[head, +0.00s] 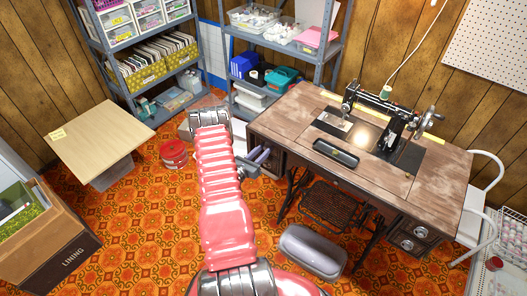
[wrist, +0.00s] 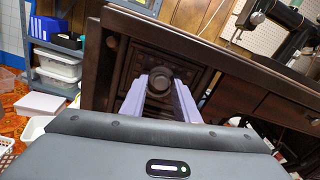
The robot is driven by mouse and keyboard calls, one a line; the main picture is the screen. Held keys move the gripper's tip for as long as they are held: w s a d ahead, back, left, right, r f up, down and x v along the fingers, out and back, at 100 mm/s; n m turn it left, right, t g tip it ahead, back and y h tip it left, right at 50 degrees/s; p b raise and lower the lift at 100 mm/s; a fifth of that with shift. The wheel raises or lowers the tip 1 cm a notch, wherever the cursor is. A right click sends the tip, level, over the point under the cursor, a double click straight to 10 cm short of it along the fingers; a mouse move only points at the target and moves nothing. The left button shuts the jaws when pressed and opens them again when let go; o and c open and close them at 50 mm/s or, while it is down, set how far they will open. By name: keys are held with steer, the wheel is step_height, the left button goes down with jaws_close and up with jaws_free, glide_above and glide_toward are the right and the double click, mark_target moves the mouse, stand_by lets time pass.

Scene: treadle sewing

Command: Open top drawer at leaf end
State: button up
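The wooden treadle sewing table (head: 285,115) stands at the right in the head view. In the wrist view a dark carved drawer front (wrist: 197,77) sits just under the tabletop edge, with a round dark knob (wrist: 159,76). The drawer looks flush with its frame. My gripper (wrist: 160,84) points at this drawer front, its two lilac fingers apart, one on each side of the knob. I cannot tell whether they touch it. In the head view my gripper (head: 261,156) is at the table's left end, where my arm partly hides the drawer.
A black sewing machine (head: 385,115) and a dark tray (head: 336,153) are on the tabletop. A grey stool (head: 313,250) stands in front of the treadle (head: 328,205). Storage shelves (head: 235,65) stand behind; a red tin (head: 174,154) is on the floor.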

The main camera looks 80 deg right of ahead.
steer(key=shift+d, duration=0.1)
steer(key=shift+c, duration=0.5)
jaws_close()
steer(key=shift+a, duration=0.2)
steer(key=shift+d, duration=0.1)
